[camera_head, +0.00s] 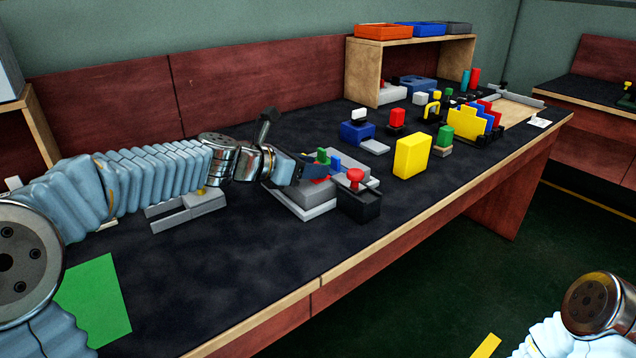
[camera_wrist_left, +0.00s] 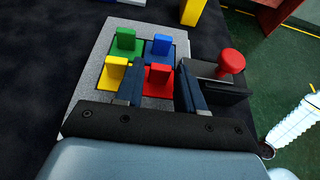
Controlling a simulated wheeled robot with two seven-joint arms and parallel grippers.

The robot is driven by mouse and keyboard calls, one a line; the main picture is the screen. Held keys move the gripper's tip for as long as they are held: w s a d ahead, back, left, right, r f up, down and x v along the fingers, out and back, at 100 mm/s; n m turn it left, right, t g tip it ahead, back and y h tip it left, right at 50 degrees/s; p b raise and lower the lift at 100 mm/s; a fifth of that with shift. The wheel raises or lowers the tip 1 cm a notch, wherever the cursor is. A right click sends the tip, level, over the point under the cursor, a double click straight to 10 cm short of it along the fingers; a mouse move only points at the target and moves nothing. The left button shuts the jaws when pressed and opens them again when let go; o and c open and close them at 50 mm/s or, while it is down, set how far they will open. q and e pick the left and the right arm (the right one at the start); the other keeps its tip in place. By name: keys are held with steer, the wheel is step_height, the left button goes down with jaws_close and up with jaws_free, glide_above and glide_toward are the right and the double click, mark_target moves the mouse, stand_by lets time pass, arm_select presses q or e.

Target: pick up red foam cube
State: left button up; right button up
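In the left wrist view, a red block with an upright tab (camera_wrist_left: 158,80) sits in a grey board (camera_wrist_left: 88,85). Green (camera_wrist_left: 126,42), blue (camera_wrist_left: 159,48) and yellow (camera_wrist_left: 115,70) blocks sit beside it. My left gripper (camera_wrist_left: 158,74) is open, one dark finger on each side of the red block; I cannot tell whether they touch it. In the head view, my left gripper (camera_head: 312,172) reaches over the board (camera_head: 305,211) and partly hides the blocks. My right gripper is out of view; only part of that arm shows at bottom right.
A black box (camera_head: 359,207) with a red knob (camera_head: 356,175) stands right against the board. A wooden shelf (camera_head: 412,45) is at the back. The dark tabletop in front is clear.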

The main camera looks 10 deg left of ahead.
arm_select(q)
steer(key=shift+c, duration=0.4)
jaws_close()
